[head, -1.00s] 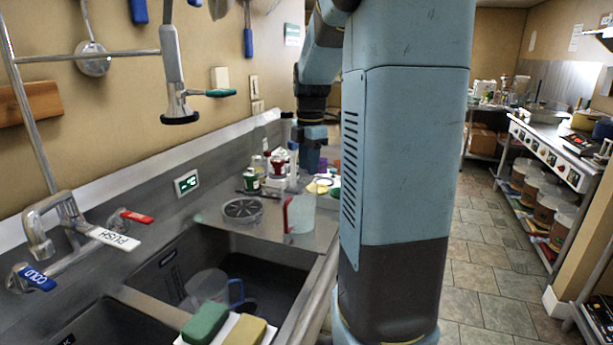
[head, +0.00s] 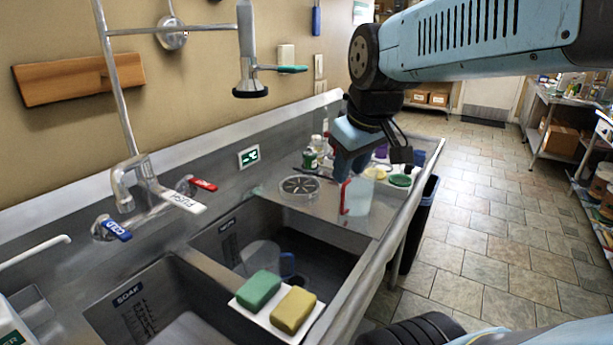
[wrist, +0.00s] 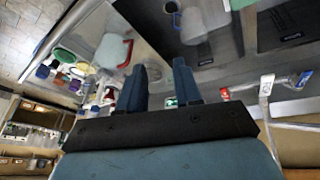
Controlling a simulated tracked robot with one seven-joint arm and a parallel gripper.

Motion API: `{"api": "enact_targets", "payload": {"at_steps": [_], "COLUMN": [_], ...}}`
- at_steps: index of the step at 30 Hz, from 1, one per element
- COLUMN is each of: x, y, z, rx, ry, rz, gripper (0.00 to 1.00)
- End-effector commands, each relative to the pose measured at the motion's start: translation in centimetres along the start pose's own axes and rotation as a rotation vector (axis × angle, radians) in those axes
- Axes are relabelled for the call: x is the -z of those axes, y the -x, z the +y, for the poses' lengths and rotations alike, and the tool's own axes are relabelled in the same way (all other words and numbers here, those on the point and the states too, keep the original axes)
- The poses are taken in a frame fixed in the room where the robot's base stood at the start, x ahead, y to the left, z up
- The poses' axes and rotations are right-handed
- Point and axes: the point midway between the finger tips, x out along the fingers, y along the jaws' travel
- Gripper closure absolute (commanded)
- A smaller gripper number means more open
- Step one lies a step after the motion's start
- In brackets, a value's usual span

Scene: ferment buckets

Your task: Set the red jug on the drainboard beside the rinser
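The red jug (head: 358,197), clear with a red handle, stands upright on the drainboard (head: 322,212), just right of the round black rinser (head: 299,187). It also shows in the wrist view (wrist: 111,50), with its red handle turned toward my fingers. My gripper (head: 345,172) points down above and behind the jug in the head view, overlapping its top edge. In the wrist view my gripper (wrist: 158,68) is open, with nothing between its fingers, and the jug is outside them. Part of the rinser is hard to make out in the wrist view.
A clear jug with a blue handle (head: 262,258) stands in the sink basin. A green sponge (head: 258,290) and a yellow sponge (head: 293,309) lie at its front edge. Bottles (head: 311,157) and coloured lids (head: 400,180) crowd the drainboard's back and right. Open floor lies right of the counter.

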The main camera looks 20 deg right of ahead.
Motion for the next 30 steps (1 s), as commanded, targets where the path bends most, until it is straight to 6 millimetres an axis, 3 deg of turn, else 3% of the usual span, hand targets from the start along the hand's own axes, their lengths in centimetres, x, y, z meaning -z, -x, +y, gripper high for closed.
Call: {"api": "enact_targets", "payload": {"at_steps": [3, 9, 30], "x": [-1.8, -3.0, -3.0], "y": [0.4, 0.5, 0.5], "z": [-1.5, -3.1, -3.1], "rx": [0.002, 0.009, 0.010], "ry": [-0.138, -0.268, -0.283], "rz": [0.043, 0.075, 0.076], "gripper": [0.66, 0.66, 0.66]}}
